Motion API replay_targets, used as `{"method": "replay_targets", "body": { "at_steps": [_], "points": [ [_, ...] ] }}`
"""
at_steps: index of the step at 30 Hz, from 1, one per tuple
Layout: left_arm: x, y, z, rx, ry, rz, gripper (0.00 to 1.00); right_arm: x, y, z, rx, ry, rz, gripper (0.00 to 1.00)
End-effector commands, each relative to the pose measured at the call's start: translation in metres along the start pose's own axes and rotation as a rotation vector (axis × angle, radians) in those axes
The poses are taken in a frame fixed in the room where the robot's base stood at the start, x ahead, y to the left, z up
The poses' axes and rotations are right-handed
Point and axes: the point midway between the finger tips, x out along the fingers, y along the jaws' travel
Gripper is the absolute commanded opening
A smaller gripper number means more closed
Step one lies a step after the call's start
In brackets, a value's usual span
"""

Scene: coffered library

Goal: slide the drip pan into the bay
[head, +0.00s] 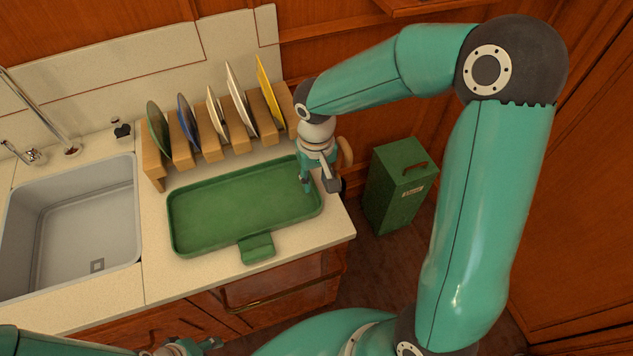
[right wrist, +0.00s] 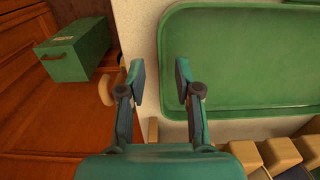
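The green drip pan (head: 240,208) lies flat on the pale counter, in front of the wooden plate rack, with its tab handle (head: 257,248) toward the front edge. My right gripper (head: 320,188) is open at the pan's right end. My left gripper (head: 188,346) is low at the bottom edge, partly cut off. No bay can be made out clearly.
The rack (head: 152,172) holds several upright plates behind the pan. A grey sink (head: 75,225) is to the left. A green bin (head: 398,185) stands on the floor right of the counter. A tan curved piece (head: 345,152) sticks out by the counter's right end.

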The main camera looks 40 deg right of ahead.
Motion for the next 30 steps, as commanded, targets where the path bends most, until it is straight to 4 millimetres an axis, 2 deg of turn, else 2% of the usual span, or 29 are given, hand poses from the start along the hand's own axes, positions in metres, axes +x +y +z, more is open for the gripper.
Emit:
{"method": "replay_targets", "body": {
  "at_steps": [6,17,23,30],
  "points": [
    [-0.001,0.0,0.0,0.0,0.0,0.0,0.4,0.021,0.001,0.0,0.001,-0.001,0.001,0.33],
    [-0.001,0.0,0.0,0.0,0.0,0.0,0.4,0.025,0.001,0.0,0.0,0.0,0.001,0.33],
    [-0.001,0.0,0.0,0.0,0.0,0.0,0.4,0.025,0.001,0.0,0.0,0.0,0.001,0.0],
    [-0.001,0.0,0.0,0.0,0.0,0.0,0.4,0.025,0.001,0.0,0.0,0.001,0.001,0.0]
  ]
}}
